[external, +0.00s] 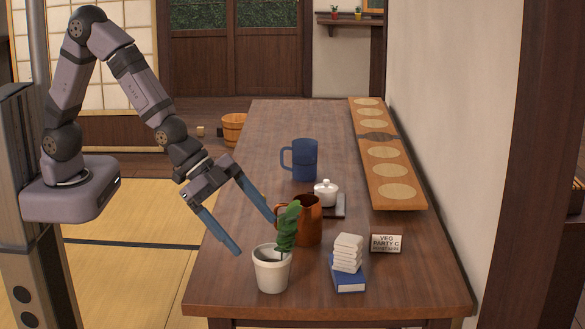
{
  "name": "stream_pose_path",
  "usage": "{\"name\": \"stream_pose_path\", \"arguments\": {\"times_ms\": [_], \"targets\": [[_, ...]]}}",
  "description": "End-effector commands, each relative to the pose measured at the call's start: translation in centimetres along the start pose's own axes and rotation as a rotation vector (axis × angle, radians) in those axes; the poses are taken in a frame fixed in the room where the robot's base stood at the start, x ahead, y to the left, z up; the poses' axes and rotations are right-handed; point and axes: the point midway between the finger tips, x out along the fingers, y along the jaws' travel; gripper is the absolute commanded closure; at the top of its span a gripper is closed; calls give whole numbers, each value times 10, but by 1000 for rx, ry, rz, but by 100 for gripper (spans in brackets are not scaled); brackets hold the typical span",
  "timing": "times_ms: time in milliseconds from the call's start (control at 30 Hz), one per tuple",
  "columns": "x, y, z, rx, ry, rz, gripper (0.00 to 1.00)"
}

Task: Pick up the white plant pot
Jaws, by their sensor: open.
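The white plant pot (272,273) stands upright near the front left of the wooden table, with a green leafy plant (288,228) rising from it. My gripper (257,236) is open, its two blue fingers spread wide and pointing down to the right. The fingertips are above and behind the pot in the picture. The left fingertip appears just left of the pot's rim, and the right one close to the copper pitcher and the plant's top. I see nothing between the fingers. Whether a finger touches the plant or pitcher cannot be told.
A copper pitcher (308,222) stands right behind the plant. A white lidded bowl (326,192) and a blue mug (302,160) are farther back. White stacked pieces (347,252) on a blue book (348,280) and a sign (387,243) stand right. The table's front left is clear.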

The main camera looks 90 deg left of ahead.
Motion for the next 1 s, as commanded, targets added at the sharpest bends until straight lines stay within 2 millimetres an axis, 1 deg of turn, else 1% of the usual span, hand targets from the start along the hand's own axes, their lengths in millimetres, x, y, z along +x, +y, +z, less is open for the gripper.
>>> {"name": "stream_pose_path", "arguments": {"times_ms": [33, 100, 300, 333, 367, 500, 667, 767, 867, 1000], "targets": [[-1, 2, -21, 40, 42, -1, 21], [2, 5, -44, 90, 100, -7, 21], [3, 19, -104, 217, 258, -26, 21], [7, 17, -105, 224, 269, -30, 21], [12, 11, -100, 220, 272, -35, 21], [25, -6, -96, 223, 317, -38, 21], [38, -19, -89, 224, 378, -18, 21], [46, -26, -80, 216, 425, 13, 21], [53, -29, -66, 196, 485, 71, 21], [55, -23, -37, 139, 579, 201, 21]]}}
